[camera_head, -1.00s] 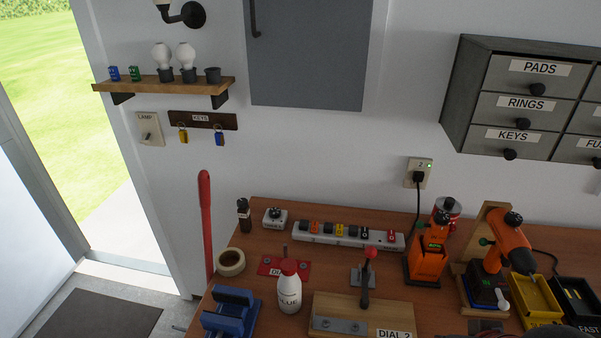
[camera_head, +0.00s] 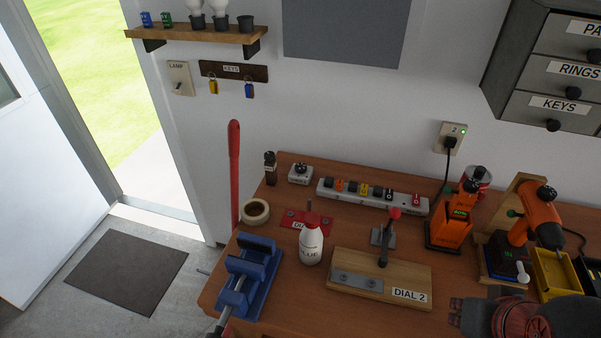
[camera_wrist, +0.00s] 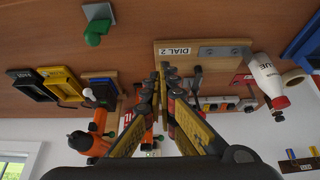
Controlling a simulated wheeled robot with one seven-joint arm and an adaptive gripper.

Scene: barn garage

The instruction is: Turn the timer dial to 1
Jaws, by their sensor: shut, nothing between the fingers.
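The timer dial (camera_head: 300,173) is a small white box with a black round knob on top. It stands at the back of the wooden workbench, left of the power strip, in the head view. Its markings are too small to read. My gripper (camera_wrist: 166,72) is shut and empty in the wrist view, its two fingers together over the bench near the DIAL 2 board. That view is upside down. In the head view my dark arm shows at the bottom right, well away from the timer dial.
A power strip (camera_head: 372,196), dark bottle (camera_head: 270,168), tape roll (camera_head: 256,211), glue bottle (camera_head: 311,243) and red plate (camera_head: 291,219) surround the dial.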

